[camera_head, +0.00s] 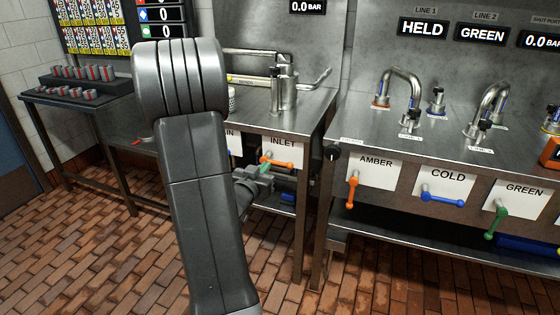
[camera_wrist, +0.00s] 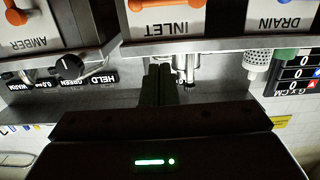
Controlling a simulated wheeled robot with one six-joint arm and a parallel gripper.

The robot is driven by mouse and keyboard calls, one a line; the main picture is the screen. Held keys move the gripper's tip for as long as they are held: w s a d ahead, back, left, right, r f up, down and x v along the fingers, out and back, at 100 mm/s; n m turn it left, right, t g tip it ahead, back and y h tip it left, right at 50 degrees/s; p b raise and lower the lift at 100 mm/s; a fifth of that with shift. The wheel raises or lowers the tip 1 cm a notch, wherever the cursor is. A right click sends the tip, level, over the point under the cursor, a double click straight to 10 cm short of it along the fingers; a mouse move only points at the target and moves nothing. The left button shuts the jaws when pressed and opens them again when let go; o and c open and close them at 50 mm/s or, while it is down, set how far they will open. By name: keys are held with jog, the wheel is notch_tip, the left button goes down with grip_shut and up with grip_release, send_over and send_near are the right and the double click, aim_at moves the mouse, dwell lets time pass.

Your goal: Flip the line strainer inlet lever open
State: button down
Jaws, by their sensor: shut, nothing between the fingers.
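The inlet lever (camera_head: 277,162) is orange and lies roughly level below the INLET label (camera_head: 283,144) on the front of the strainer bench in the head view. In the wrist view, which is upside down, part of the orange lever (camera_wrist: 158,4) shows at the top edge, cut off by the frame. My gripper (camera_head: 268,176) is just below and in front of the lever, partly hidden by my arm. Its fingers (camera_wrist: 158,80) are together and hold nothing. In the wrist view they appear apart from the lever; contact cannot be told in the head view.
A blue lever (camera_wrist: 275,23) by the DRAIN label is beside it. To the right, a bench carries an orange amber lever (camera_head: 352,190), a blue cold lever (camera_head: 443,198) and a green lever (camera_head: 495,222). A black knob (camera_head: 332,153) is at the corner. Brick floor (camera_head: 120,240) is open at left.

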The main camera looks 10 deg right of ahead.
send_over(277, 163)
jog(key=s, duration=0.3)
jog(key=f, duration=0.1)
jog(key=f+b, duration=0.1)
jog(key=f, duration=0.2)
jog(key=shift+w+a+f+b, duration=0.25)
jog(key=shift+b, duration=0.1)
